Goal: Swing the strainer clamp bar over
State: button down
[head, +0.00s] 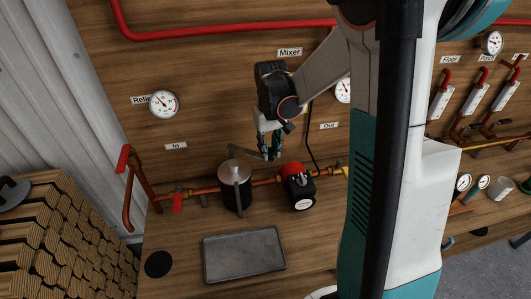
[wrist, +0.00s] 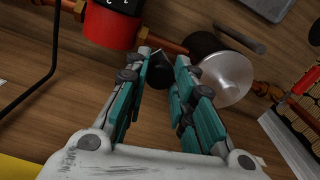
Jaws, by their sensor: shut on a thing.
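The strainer (head: 236,192) is a dark upright cylinder with a pale metal top, set in the copper pipe line. Its shiny top also shows in the wrist view (wrist: 228,76). My gripper (head: 270,152) is above and behind the strainer, to its right, pointing down. In the wrist view its teal fingers (wrist: 165,58) are on either side of a dark rounded piece (wrist: 160,74), which looks like the end of the clamp bar. A thin grey bar (head: 244,153) reaches left from my fingertips. The exact contact is partly hidden by the fingers.
A red and black pump (head: 298,186) stands close on the right of the strainer. A grey tray (head: 245,254) lies in front. The wooden panel with gauges (head: 163,104) rises behind.

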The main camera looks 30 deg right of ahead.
jog(key=shift+w+d+n, duration=0.3)
jog(key=shift+d+n, duration=0.05)
jog(key=shift+n, duration=0.05)
jog(key=c, duration=1.3)
grip_release()
jog(key=shift+c, duration=0.2)
jog(key=shift+r, duration=0.1)
notch_tip(320, 180, up, 12)
